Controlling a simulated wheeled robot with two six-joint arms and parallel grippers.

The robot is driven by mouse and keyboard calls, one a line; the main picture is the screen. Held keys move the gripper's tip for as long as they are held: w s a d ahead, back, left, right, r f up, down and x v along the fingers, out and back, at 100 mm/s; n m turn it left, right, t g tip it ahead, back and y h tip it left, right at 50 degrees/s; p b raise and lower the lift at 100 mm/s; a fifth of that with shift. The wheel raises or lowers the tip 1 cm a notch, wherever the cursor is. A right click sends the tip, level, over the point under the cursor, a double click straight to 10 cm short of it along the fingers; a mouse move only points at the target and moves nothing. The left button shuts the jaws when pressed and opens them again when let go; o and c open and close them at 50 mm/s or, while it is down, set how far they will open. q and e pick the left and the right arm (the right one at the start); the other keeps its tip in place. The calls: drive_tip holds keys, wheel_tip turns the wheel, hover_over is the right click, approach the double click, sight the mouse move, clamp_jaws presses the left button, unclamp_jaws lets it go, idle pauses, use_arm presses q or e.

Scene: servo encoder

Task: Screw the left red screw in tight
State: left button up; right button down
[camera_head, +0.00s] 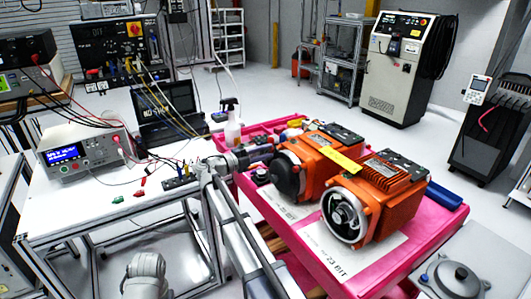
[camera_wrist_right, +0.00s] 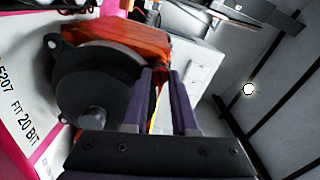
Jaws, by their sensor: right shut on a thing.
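Two orange servo motors stand on a pink-topped table; the left motor (camera_head: 318,150) has a black round end cover (camera_head: 287,178), and the right motor (camera_head: 385,195) has a silver ring face. My right gripper (camera_head: 273,147) is at the upper left of the left motor. In the right wrist view, its dark purple fingers (camera_wrist_right: 160,73) lie beside the black end cover (camera_wrist_right: 95,80) and in front of the orange body (camera_wrist_right: 140,45). They are shut on the left red screw (camera_wrist_right: 158,68), of which only a red sliver shows between them.
A small black part (camera_head: 261,175) is left of the left motor, and a blue cylinder (camera_head: 444,195) is at the table's right. A white workbench (camera_head: 85,205) with instruments stands at left.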

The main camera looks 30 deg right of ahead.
drive_tip(key=shift+s+a+f, duration=0.1)
drive_tip(key=c, duration=0.7)
unclamp_jaws()
drive_tip(key=shift+a, duration=0.1)
drive_tip(key=shift+s+a, duration=0.15)
drive_tip(key=shift+a, duration=1.75)
drive_tip(key=shift+s+a, duration=0.1)
drive_tip(key=shift+a, duration=1.8)
